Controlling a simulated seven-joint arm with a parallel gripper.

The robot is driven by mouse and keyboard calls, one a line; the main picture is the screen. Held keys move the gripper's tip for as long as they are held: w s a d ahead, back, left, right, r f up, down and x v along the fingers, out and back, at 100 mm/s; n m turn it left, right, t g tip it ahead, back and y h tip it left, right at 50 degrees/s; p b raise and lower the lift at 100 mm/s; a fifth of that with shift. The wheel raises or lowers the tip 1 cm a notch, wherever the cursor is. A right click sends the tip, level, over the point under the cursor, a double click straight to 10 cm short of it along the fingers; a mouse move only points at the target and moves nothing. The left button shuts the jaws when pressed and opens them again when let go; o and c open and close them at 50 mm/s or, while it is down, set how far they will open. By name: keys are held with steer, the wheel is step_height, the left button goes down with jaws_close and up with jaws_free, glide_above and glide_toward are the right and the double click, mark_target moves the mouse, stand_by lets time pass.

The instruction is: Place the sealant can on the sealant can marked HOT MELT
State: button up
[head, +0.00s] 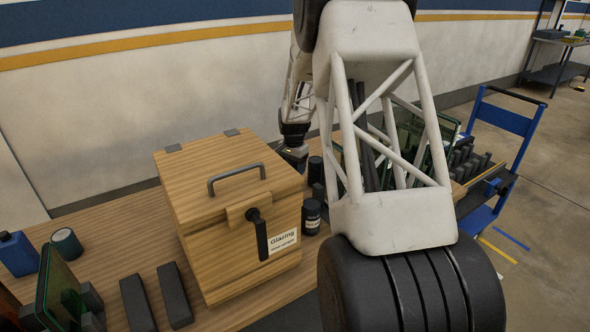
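A dark can (311,218) with a small pale label stands on the workbench, close to the right side of the wooden box. Another dark can (315,169) shows behind it, near my arm. The label print is too small to read, so I cannot tell which can is marked HOT MELT. My gripper (291,156) is low behind the box's back right corner, close to the farther dark can. The box and my arm hide its fingertips, and I cannot tell whether it holds anything.
The wooden box (222,215), labelled Glazing, has a top handle and front latch. At left are a short green-grey can (67,243), a blue bottle (17,254) and a glass pane (57,289). Dark bars lie in front. A blue cart (508,122) stands right.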

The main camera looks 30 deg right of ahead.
steer(key=shift+r, duration=0.1)
steer(key=s+a+r+n, duration=0.2)
steer(key=s+r+n, duration=0.1)
steer(key=s+r, duration=0.5)
steer(key=s+a+r+n, duration=0.2)
steer(key=s+a+r, duration=0.1)
steer(key=s+r, duration=0.5)
steer(key=s, duration=0.3)
steer(key=shift+s+a+r+n, duration=0.25)
steer(key=shift+a+r+n, duration=0.05)
steer(key=shift+r+n, duration=0.1)
step_height(320, 180, down, 6)
steer(key=shift+f, duration=0.2)
steer(key=shift+f, duration=1.85)
steer(key=shift+f, duration=0.15)
